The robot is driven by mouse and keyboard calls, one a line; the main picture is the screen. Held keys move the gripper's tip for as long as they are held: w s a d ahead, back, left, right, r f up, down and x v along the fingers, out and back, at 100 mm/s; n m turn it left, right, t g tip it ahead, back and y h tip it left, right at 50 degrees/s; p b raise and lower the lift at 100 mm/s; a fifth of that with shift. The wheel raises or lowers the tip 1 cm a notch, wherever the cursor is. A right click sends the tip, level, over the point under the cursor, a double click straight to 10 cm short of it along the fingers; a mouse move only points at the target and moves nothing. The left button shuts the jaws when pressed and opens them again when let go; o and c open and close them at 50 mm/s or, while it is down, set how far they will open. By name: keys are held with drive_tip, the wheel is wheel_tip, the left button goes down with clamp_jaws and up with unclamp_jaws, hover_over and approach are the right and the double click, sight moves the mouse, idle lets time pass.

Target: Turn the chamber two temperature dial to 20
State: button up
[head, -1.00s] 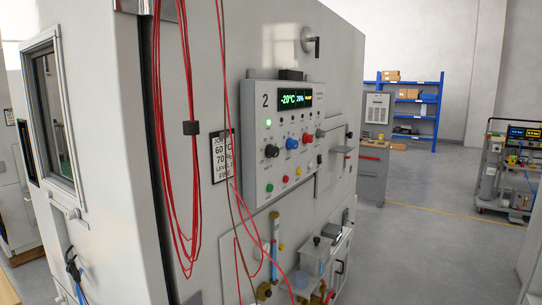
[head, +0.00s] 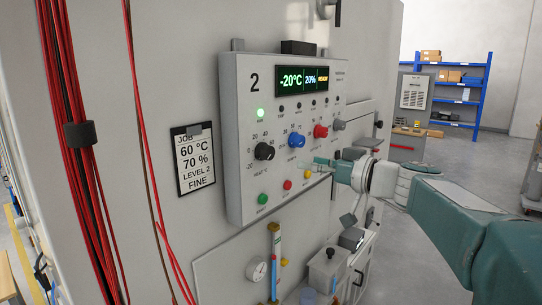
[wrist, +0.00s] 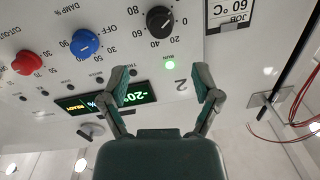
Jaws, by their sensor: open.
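The chamber two control panel (head: 236,190) is pale grey and marked "2". Its black temperature dial (head: 264,151) is at the left of the knob row, with numbers from -20 to 80 around it. I cannot tell its pointer setting. The display (head: 302,80) reads -20°C, 20%, READY. My gripper (head: 322,163) is in front of the panel, right of the black dial and apart from it. The wrist view, upside down, shows my gripper (wrist: 162,82) open and empty, with the black dial (wrist: 160,21) beyond its fingertips.
A blue knob (head: 296,140), a red knob (head: 320,131) and a grey knob (head: 338,125) sit in the same row. Coloured buttons lie below. Red cables (head: 68,120) hang at left beside a job sheet (head: 193,158) reading 60 °C, 70 %.

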sight(272, 154)
drive_tip(key=x, duration=1)
drive_tip(key=shift+w+a+f, duration=0.1)
drive_tip(key=shift+w+a, duration=0.15)
drive_tip(key=shift+a, duration=0.05)
drive_tip(key=shift+d, duration=0.2)
drive_tip(key=c, duration=1.1)
